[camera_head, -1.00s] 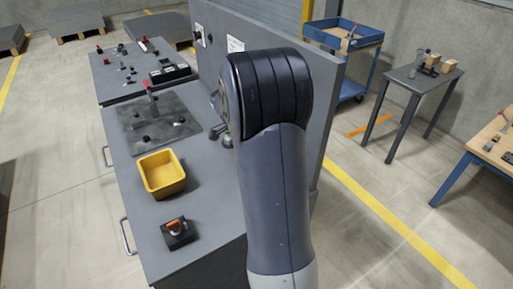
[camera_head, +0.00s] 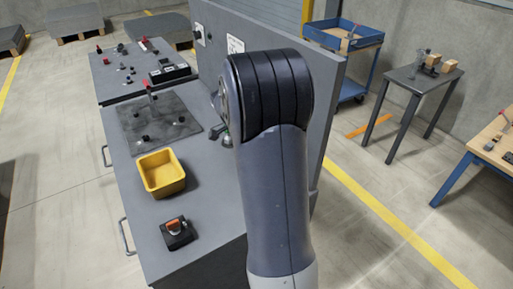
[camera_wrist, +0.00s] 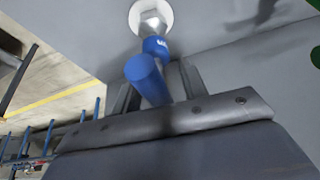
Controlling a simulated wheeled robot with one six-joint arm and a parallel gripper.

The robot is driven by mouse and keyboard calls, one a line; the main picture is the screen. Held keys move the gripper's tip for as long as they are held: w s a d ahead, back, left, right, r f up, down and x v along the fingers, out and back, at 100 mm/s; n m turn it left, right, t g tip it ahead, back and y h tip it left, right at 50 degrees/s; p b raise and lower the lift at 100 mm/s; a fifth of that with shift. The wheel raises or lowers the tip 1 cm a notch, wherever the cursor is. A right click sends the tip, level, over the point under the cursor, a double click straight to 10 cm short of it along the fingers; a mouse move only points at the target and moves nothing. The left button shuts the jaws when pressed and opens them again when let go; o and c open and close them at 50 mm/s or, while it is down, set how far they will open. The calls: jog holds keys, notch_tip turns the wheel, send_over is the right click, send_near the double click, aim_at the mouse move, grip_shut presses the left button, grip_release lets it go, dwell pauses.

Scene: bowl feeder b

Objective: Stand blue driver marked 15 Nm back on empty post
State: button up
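The blue driver (camera_wrist: 150,78) shows in the wrist view, its rounded blue end toward the camera. A blue band with partly legible white marking (camera_wrist: 156,46) lies beyond it. A shiny metal part (camera_wrist: 152,23) continues from the band to a round white disc (camera_wrist: 166,12) on a grey surface. I cannot tell whether the metal part touches the disc. My gripper (camera_wrist: 158,88) has one finger on each side of the blue driver; whether they press on it is unclear. In the head view my arm hides the gripper and driver. I cannot identify an empty post.
A yellow bin (camera_head: 161,174) and a black block with an orange-topped part (camera_head: 176,232) stand on the grey bench (camera_head: 205,222). A dark mat (camera_head: 128,123) with small parts lies behind. An upright grey panel (camera_head: 327,120) borders the bench's right side.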

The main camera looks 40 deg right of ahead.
jog(key=b+v, duration=0.1)
jog(key=v, duration=0.9)
jog(key=shift+a+r, duration=0.15)
jog(key=shift+r, duration=0.2)
jog(key=shift+f, duration=0.15)
jog(key=p+x, duration=0.1)
jog(key=x, duration=0.9)
jog(key=shift+f, duration=0.2)
jog(key=shift+r+p, duration=0.15)
jog(key=shift+p, duration=0.25)
jog(key=shift+s, duration=0.1)
